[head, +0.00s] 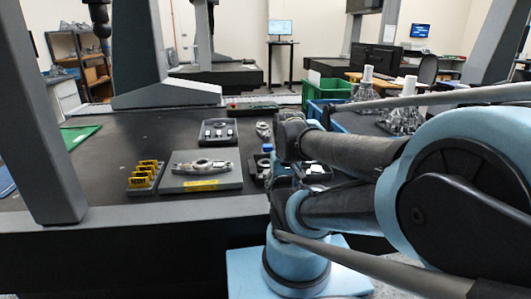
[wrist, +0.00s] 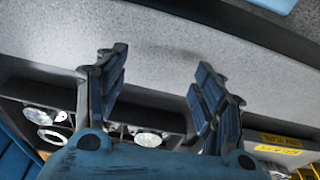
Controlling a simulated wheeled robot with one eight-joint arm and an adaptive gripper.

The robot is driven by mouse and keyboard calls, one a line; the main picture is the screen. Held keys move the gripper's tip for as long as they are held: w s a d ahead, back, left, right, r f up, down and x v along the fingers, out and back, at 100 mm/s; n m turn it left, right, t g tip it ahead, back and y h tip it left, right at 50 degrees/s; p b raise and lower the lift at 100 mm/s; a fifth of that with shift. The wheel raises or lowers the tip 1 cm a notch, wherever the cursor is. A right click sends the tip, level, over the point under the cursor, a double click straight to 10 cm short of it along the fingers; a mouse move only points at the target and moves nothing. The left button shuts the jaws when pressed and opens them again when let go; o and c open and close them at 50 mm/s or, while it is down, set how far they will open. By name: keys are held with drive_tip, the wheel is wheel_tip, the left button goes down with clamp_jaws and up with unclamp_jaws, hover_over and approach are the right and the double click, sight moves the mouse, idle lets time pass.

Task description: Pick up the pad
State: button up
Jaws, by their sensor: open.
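I cannot tell for certain which thing is the pad. A flat green sheet (head: 80,136) lies at the left of the dark table in the head view. A grey plate (head: 225,183) with a metal part on it and a yellow label lies near the table's front edge. My gripper (wrist: 159,62) is open and empty in the wrist view, its two dark fingers apart over a pale grey surface (wrist: 150,40). In the head view my own arm hides the gripper's fingers and part of the table.
A holder with yellow pieces (head: 145,174) stands left of the plate. A dark tray (head: 218,124) with metal parts is behind it. A black tray of round metal pieces (wrist: 148,139) is low in the wrist view. Green crates (head: 322,92) stand behind. The left tabletop is mostly clear.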

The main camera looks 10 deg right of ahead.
drive_tip(key=shift+c, duration=0.8)
drive_tip(key=shift+s+r+n, duration=0.1)
drive_tip(key=shift+r+n, duration=0.2)
drive_tip(key=shift+r, duration=0.6)
drive_tip(key=w+r+n, duration=0.2)
drive_tip(key=w+r, duration=0.3)
wheel_tip(320, 180, up, 9)
drive_tip(key=n+g, duration=0.2)
drive_tip(key=n, duration=1.3)
hover_over(268, 145)
wheel_tip(268, 145, down, 17)
drive_tip(key=shift+a+f, duration=0.1)
drive_tip(key=shift+f, duration=0.1)
